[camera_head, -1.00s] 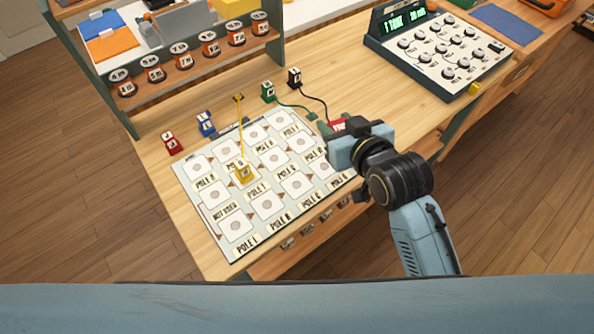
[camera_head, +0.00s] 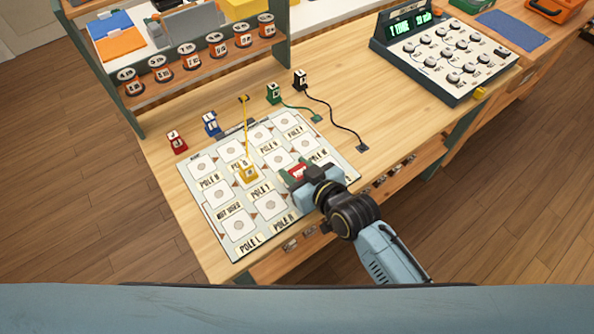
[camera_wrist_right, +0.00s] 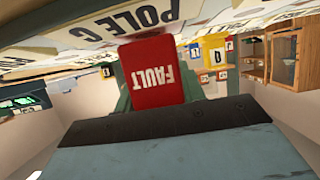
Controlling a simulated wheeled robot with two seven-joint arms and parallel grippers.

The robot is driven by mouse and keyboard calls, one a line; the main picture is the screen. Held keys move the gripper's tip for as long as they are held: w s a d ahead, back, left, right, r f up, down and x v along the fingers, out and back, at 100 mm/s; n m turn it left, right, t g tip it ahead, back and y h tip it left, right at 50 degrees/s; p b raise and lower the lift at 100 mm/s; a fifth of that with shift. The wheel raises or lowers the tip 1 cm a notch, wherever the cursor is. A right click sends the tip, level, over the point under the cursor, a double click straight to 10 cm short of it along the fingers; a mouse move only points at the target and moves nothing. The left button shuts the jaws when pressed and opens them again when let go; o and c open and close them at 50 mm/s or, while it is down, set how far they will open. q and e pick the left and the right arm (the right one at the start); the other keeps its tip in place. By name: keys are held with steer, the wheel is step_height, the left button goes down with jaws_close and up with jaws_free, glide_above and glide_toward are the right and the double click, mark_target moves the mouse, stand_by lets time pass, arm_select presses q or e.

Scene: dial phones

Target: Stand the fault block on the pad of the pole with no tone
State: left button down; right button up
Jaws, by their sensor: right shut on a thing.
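The red fault block (camera_wrist_right: 152,72) is between the fingers of my right gripper, its FAULT lettering facing the right wrist camera. In the head view the fault block (camera_head: 297,171) shows red at the tips of my right gripper (camera_head: 304,181), over the right part of the pole board (camera_head: 187,181). The board has rows of white pads with round marks and pole labels. The gripper hides some right-hand pads. A "POLE C" label (camera_wrist_right: 142,17) is close to the block in the wrist view. A yellow block (camera_head: 247,173) with a cord stands on a middle pad. My left gripper is not in view.
A red block (camera_head: 177,141) and a blue block (camera_head: 211,123) stand behind the board. Green (camera_head: 274,93) and black (camera_head: 300,79) corded blocks stand further right. A console (camera_head: 445,52) with knobs and a lit display is at the back right. A rack holds several labelled spools.

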steer(key=shift+f, duration=0.1)
steer(key=shift+f, duration=0.15)
steer(key=o, duration=1)
steer(key=shift+r, duration=0.2)
steer(key=p+v, duration=0.2)
steer(key=v, duration=1)
steer(key=shift+f, duration=0.15)
